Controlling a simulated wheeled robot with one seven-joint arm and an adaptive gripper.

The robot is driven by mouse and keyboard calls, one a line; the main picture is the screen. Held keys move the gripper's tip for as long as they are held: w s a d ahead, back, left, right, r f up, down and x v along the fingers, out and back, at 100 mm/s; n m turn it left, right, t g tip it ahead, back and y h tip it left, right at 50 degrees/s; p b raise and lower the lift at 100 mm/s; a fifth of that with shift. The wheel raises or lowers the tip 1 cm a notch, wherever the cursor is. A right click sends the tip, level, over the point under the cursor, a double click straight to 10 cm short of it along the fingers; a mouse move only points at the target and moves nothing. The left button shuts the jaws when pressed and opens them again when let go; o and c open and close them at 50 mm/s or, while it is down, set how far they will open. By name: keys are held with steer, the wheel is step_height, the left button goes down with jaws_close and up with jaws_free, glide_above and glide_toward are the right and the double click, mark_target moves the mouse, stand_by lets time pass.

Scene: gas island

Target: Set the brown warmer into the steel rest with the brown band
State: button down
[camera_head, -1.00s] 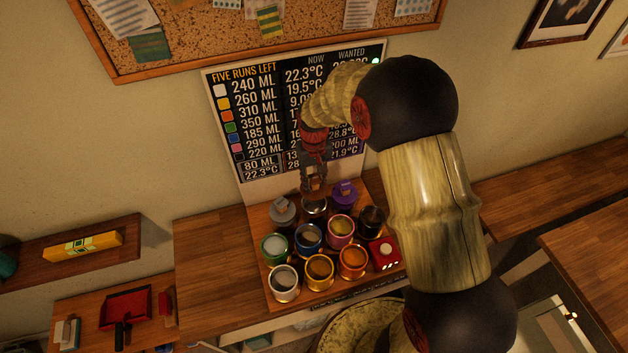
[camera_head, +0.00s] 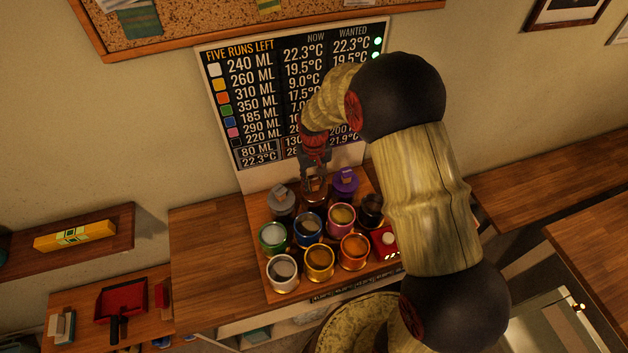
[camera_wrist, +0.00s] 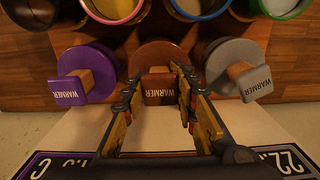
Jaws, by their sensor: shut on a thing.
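The brown warmer (camera_wrist: 157,52) has a round brown disc and a block handle marked WARMER. My gripper (camera_wrist: 158,80) is shut on that handle, one finger on each side. In the head view my gripper (camera_head: 316,172) holds the brown warmer (camera_head: 315,187) upright in the middle of the back row. The warmer is over or in the steel rest there. The warmer and gripper hide most of the rest, and its brown band cannot be made out. I cannot tell whether the warmer is fully seated.
A purple warmer (camera_head: 344,181) and a grey warmer (camera_head: 281,196) stand close on either side. Several coloured cups, among them a blue one (camera_head: 308,227) and a pink one (camera_head: 342,217), fill the front. A red box (camera_head: 384,242) sits at right. The board (camera_head: 230,110) rises close behind.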

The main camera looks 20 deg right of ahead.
steer(key=shift+f, duration=0.25)
steer(key=c, duration=1.3)
jaws_free()
steer(key=shift+c, duration=0.2)
steer(key=shift+r, duration=0.1)
step_height(320, 180, up, 12)
steer(key=shift+f, duration=0.1)
